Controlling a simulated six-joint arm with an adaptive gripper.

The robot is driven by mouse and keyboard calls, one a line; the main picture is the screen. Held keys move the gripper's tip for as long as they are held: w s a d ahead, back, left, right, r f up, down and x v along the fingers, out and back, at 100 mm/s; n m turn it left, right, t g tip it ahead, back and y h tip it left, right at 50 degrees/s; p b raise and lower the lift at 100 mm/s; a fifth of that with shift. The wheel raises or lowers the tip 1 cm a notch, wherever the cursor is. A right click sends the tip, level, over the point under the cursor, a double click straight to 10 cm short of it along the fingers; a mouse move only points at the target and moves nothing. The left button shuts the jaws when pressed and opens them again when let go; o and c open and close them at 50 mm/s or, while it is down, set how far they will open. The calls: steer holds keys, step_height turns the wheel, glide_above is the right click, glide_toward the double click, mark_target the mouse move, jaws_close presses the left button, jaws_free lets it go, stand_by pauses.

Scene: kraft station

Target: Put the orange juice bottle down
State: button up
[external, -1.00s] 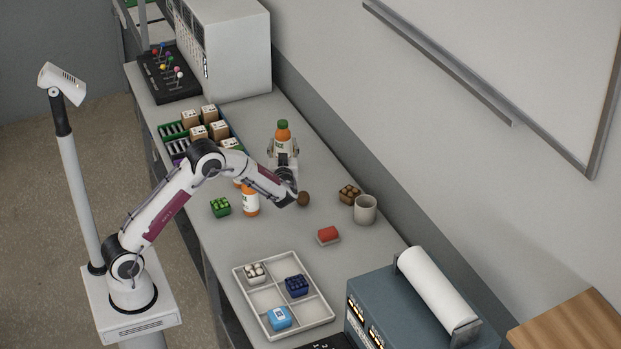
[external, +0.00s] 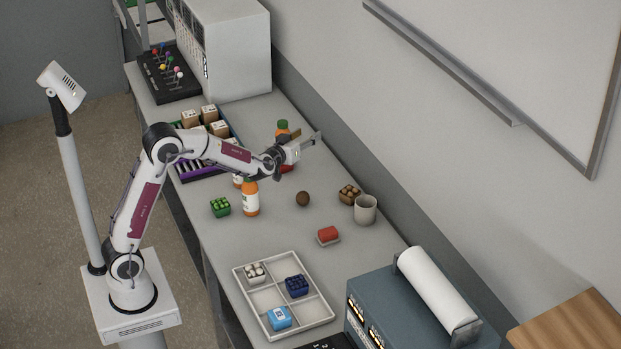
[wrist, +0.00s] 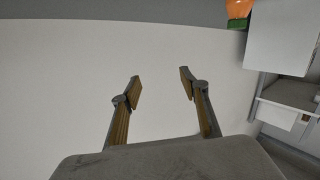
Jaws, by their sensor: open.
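The orange juice bottle with a green cap (external: 282,127) is upright at the back of the bench. Its middle is hidden behind my arm's end in the external view. In the wrist view, the bottle (wrist: 239,9) shows upside down at the top edge, cut off by the frame, outside the fingers. My gripper (external: 318,138) is open and empty, to the right of the bottle and apart from it. Its two fingers (wrist: 160,80) are spread over bare pale surface in the wrist view.
Another orange bottle with a white label (external: 251,199) stands nearer, beside a green block-like item (external: 220,208). A brown ball (external: 303,199), a grey mug (external: 365,210), a red item (external: 328,235) and a divided tray (external: 313,322) lie to the front right. Boxed crates (external: 211,178) stand left.

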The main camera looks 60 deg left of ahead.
steer(key=s+d+r+m+g+h, duration=0.1)
steer(key=s+d+r+m+h, duration=0.15)
steer(key=s+d+h, duration=0.45)
steer(key=s+d+r+m+h, duration=0.15)
steer(key=s+d+m, duration=0.25)
steer(key=s+d, duration=0.55)
steer(key=s+d+f+m+g, duration=0.1)
steer(key=s+f+g, duration=0.2)
steer(key=s, duration=1.2)
steer(key=s+f+m+g, duration=0.1)
steer(key=s+f+g, duration=0.2)
steer(key=s+f, duration=0.4)
steer(key=s, duration=0.8)
steer(key=shift+d+f+g+h, duration=0.2)
steer(key=shift+d+g+h, duration=0.1)
steer(key=shift+d+h, duration=0.1)
